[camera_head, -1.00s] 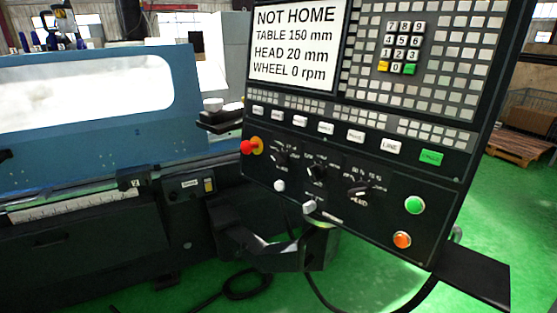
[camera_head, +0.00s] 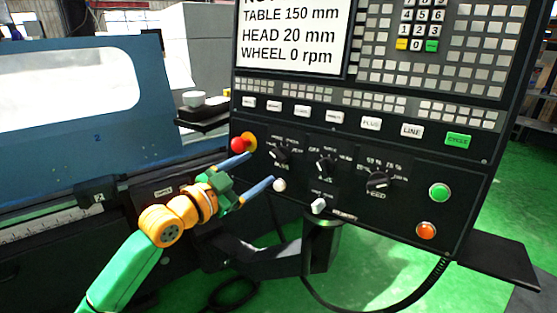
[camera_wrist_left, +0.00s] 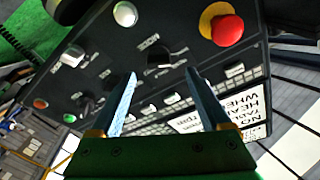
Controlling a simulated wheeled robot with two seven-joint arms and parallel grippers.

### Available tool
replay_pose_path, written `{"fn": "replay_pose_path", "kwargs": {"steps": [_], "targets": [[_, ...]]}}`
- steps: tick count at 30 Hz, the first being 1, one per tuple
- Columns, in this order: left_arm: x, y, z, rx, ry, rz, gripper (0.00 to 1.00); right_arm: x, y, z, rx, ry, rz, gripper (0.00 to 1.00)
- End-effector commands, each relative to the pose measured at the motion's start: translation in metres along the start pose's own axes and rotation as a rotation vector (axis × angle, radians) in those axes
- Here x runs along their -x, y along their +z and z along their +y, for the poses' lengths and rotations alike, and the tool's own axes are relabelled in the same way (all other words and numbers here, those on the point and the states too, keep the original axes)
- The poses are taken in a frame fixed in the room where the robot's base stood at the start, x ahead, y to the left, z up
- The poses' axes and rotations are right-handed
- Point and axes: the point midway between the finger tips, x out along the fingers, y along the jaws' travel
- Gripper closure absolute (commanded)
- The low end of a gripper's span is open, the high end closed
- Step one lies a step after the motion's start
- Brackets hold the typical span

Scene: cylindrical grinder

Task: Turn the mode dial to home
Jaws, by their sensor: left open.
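The control panel (camera_head: 345,222) carries three black dials: a left dial (camera_head: 281,154), a middle dial (camera_head: 325,167) and a right dial (camera_head: 377,180) marked FEED. The lettering by the left dial is too small to read surely. My left gripper (camera_head: 260,168) is open and empty, its two blue fingers pointing at the panel just left of the left dial. In the left wrist view, the left dial (camera_wrist_left: 158,58) shows beyond and between the open fingertips (camera_wrist_left: 161,74), apparently apart from them. My right gripper is not in view.
A red emergency button (camera_head: 238,145) sits close by the upper finger, and a white knob (camera_head: 279,185) by the lower one. The screen (camera_head: 292,38) reads TABLE 150 mm, HEAD 20 mm, WHEEL 0 rpm. Green (camera_head: 439,192) and orange (camera_head: 426,230) buttons stand at right.

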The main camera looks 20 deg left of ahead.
Motion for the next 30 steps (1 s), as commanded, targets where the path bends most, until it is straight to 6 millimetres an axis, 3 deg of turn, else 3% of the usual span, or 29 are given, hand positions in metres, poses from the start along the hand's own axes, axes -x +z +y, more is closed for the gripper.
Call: {"fn": "replay_pose_path", "kwargs": {"steps": [4,12,22,23,30], "targets": [[-0.023,-0.010,-0.003,0.000,0.003,0.009,0.19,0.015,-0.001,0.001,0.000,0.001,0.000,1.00],[-0.062,-0.005,-0.001,0.000,0.002,0.006,0.19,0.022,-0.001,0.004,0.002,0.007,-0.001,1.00],[-0.069,-0.003,0.000,-0.003,0.001,0.005,0.19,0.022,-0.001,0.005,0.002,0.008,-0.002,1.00],[-0.069,-0.003,0.000,-0.003,0.001,0.005,0.22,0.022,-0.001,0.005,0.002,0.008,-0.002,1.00],[-0.069,-0.003,0.000,-0.002,0.001,0.005,0.87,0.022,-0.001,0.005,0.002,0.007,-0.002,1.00]]}}
